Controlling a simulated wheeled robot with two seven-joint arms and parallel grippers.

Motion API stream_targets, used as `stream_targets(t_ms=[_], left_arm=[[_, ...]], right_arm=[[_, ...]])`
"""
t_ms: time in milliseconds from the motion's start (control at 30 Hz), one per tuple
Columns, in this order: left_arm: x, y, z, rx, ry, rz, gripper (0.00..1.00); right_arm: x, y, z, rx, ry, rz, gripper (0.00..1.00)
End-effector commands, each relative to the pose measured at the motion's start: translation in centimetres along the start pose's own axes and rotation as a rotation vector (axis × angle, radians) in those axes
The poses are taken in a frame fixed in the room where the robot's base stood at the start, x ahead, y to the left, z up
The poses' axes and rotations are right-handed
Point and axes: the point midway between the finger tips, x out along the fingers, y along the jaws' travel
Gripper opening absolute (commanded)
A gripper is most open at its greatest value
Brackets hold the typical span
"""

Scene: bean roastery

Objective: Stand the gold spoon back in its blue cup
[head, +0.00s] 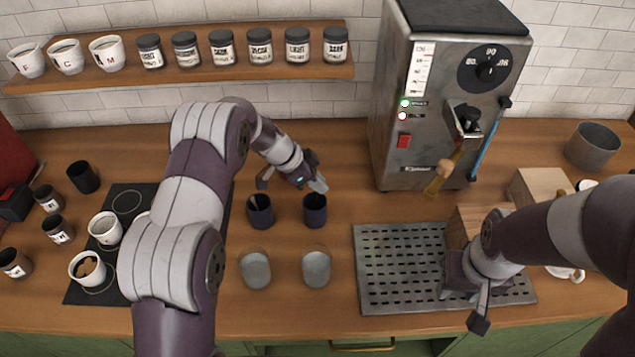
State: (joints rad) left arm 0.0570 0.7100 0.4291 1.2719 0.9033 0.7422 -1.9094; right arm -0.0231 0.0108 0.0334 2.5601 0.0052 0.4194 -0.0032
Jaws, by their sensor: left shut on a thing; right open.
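My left gripper (301,177) is above and behind two dark blue cups, closer to the right one. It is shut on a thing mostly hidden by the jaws. A small pale grey piece shows at its right side, and I cannot make out a gold spoon there. The left blue cup (260,213) and the right blue cup (314,211) stand upright side by side on the wooden counter. Neither shows a spoon standing in it. My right gripper (478,300) is open over the perforated metal tray.
Two grey cups (255,270) (316,268) stand in front of the blue cups. The perforated tray (385,292) bears a wooden block. White cups and jars stand left.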

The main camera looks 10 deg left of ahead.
Motion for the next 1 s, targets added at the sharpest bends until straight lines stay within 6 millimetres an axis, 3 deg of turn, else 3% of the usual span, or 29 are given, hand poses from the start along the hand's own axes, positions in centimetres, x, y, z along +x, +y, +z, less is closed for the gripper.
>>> stream_targets(t_ms=[167, 200, 267, 633, 1000], left_arm=[[-0.1, 0.0, -0.1, 0.000, 0.000, 0.000, 0.00], [-0.1, 0.0, -0.1, 0.000, 0.000, 0.000, 0.23], [-0.1, 0.0, 0.0, 0.000, 0.000, 0.000, 0.43], [-0.7, -0.1, 0.1, 0.001, 0.000, -0.002, 0.43], [-9.9, -0.1, 0.2, 0.000, 0.000, -0.004, 0.43]], right_arm=[[-0.1, 0.0, 0.0, 0.000, 0.000, 0.000, 0.43], [-0.1, 0.0, 0.0, 0.000, 0.000, 0.000, 0.43], [-0.1, 0.0, 0.0, 0.000, 0.000, 0.000, 0.43], [0.4, 0.0, 0.1, 0.000, 0.000, 0.000, 0.43], [3.5, 0.0, 0.4, 0.000, 0.000, 0.000, 0.43]])
